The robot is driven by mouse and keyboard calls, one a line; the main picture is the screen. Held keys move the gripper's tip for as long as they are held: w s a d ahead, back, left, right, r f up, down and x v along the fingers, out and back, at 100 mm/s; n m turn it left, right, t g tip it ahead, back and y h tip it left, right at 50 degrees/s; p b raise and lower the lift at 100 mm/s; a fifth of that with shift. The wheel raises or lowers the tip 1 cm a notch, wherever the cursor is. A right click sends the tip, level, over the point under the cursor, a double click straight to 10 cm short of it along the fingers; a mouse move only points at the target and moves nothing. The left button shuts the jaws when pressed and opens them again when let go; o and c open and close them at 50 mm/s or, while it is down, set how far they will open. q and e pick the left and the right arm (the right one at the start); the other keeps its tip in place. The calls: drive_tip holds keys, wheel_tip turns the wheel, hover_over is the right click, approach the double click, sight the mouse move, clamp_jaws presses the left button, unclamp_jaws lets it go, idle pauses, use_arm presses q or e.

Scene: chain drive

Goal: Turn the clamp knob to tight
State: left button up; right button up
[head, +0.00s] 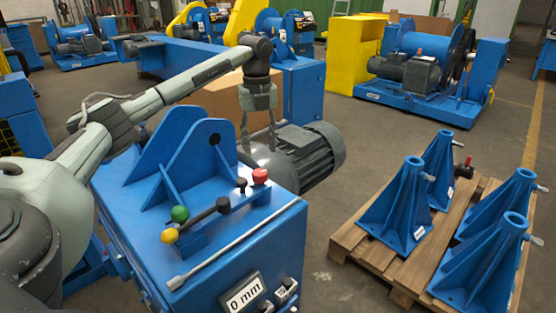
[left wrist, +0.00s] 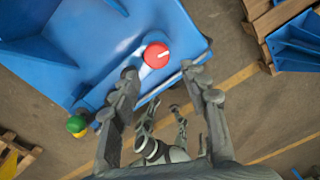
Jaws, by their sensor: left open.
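The clamp knob is probably the red round knob (head: 260,176) on top of the blue machine housing. It shows a white mark on its face in the left wrist view (left wrist: 156,55). My left gripper (head: 258,148) points down just above and behind it in the head view. Its two fingers are apart and empty. In the left wrist view, the fingertips (left wrist: 158,70) lie on either side of the knob's near edge, with no clear contact.
A long metal rod (head: 235,245) runs along the housing. Blue upright plates (head: 165,140) and a grey motor (head: 308,155) stand close behind. Blue stands on a pallet (head: 375,250) are at right.

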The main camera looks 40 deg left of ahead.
sight(260, 172)
use_arm(q)
drive_tip(key=shift+s+a+f, duration=0.15)
drive_tip(key=shift+a+f, duration=0.05)
drive_tip(key=shift+a, duration=0.05)
wheel_tip(260, 172, down, 6)
drive_tip(key=shift+d+f, duration=0.1)
drive_tip(key=shift+f, duration=0.45)
use_arm(e)
drive_tip(key=shift+s+d+f, duration=0.15)
drive_tip(key=shift+s+f, duration=0.4)
drive_tip(key=shift+f, duration=0.25)
use_arm(q)
drive_tip(key=shift+c, duration=1.4)
drive_tip(key=c, duration=0.6)
use_arm(e)
drive_tip(key=shift+w+d+r, duration=0.15)
drive_tip(key=shift+d, duration=0.05)
